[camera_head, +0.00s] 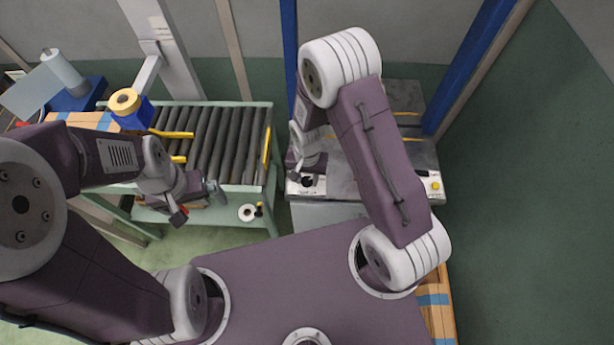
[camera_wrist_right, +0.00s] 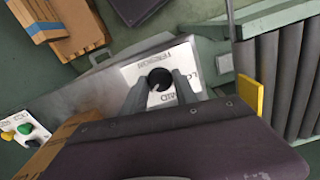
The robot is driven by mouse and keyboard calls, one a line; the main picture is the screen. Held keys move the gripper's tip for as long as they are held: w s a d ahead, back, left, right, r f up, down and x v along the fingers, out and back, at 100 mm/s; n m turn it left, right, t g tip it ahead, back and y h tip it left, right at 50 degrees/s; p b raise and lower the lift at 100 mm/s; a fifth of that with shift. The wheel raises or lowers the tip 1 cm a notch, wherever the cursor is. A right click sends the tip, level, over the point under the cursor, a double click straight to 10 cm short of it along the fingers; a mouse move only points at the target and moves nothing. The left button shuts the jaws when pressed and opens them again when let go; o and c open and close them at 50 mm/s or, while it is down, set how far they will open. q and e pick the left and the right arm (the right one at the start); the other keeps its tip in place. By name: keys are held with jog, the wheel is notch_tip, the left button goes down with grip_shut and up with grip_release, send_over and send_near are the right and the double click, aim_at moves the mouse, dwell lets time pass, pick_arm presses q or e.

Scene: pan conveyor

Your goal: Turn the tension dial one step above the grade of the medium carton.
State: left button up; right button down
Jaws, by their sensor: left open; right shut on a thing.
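The black tension dial (camera_wrist_right: 160,78) sits on a white panel (camera_wrist_right: 132,72) lettered TENSION, with LO and part of MID readable. My right gripper (camera_wrist_right: 159,92) is shut on the dial, one grey finger on each side. A small pale mark shows on the dial, but its exact setting is hard to tell. In the head view the dial (camera_head: 308,181) is at the machine's front left corner, under my right gripper (camera_head: 306,172). My left gripper (camera_head: 182,212) is open in front of the roller conveyor. I cannot tell which carton is the medium one, and no grade is readable.
The roller conveyor (camera_head: 225,140) stands left of the machine. Brown cartons (camera_wrist_right: 75,25) lie at the wrist view's top left. A control panel with green and yellow buttons (camera_wrist_right: 25,129) is at its left. A tape roll (camera_head: 247,212) sits on the conveyor's front shelf.

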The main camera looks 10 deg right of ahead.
aim_at(307, 181)
jog(key=shift+m, duration=0.6)
jog(key=c, duration=1)
grip_release()
jog(key=shift+o, duration=0.2)
jog(key=shift+r, duration=0.1)
notch_tip(307, 181, up, 9)
jog(key=shift+p, duration=0.3)
